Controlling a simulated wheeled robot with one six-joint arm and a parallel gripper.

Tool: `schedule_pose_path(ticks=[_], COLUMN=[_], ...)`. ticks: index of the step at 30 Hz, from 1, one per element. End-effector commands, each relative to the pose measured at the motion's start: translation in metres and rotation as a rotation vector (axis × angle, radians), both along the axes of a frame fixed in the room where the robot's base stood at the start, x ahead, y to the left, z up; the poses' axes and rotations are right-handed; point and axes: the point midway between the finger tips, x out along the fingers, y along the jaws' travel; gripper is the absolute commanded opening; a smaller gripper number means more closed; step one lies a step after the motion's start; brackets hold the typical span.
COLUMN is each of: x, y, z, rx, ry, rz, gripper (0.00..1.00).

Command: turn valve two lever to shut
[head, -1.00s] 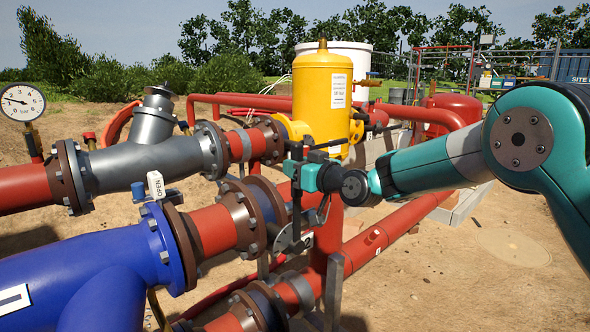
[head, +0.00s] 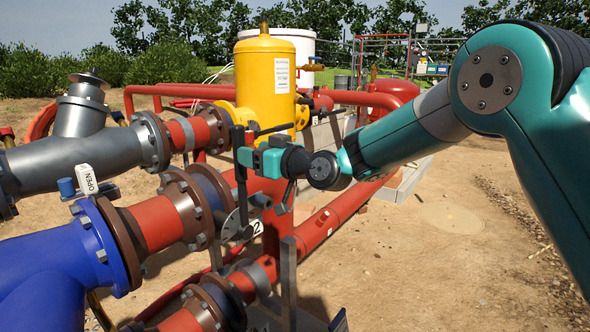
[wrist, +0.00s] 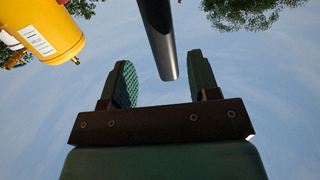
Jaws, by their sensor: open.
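The valve two lever (head: 240,185) looks like a dark, roughly upright bar above a pale round plate (head: 232,224), beside a tag marked 2 (head: 257,226). My teal gripper (head: 246,158) is at the upper part of this bar, reaching in from the right. In the wrist view the dark round bar (wrist: 158,38) comes down from the top, and its end shows between my two spread green fingers, with gaps on both sides. My gripper is open and holds nothing. Whether a finger touches the bar cannot be told in the head view.
A yellow tank (head: 265,82) stands just behind my gripper. A grey pipe fitting (head: 80,145) and a blue pipe (head: 55,260) with an OPEN tag (head: 87,179) are at the left. A grey post (head: 289,285) stands below my gripper. Bare ground lies to the right.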

Motion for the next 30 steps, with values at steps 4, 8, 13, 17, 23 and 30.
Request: schedule_pose_path(ticks=[4,8,13,17,23,30], x=[-0.027,-0.048,-0.069,-0.078,-0.082,-0.084], y=[-0.032,-0.056,-0.079,-0.088,-0.092,-0.091], z=[-0.005,-0.004,-0.003,-0.002,-0.001,0.000], rx=[0.001,0.001,0.001,0.001,0.001,-0.004], ry=[0.002,0.001,0.002,0.002,0.001,0.008], rz=[-0.005,-0.006,-0.005,-0.003,-0.002,0.003], gripper=[0.55,0.55,0.55,0.55,0.55,0.55])
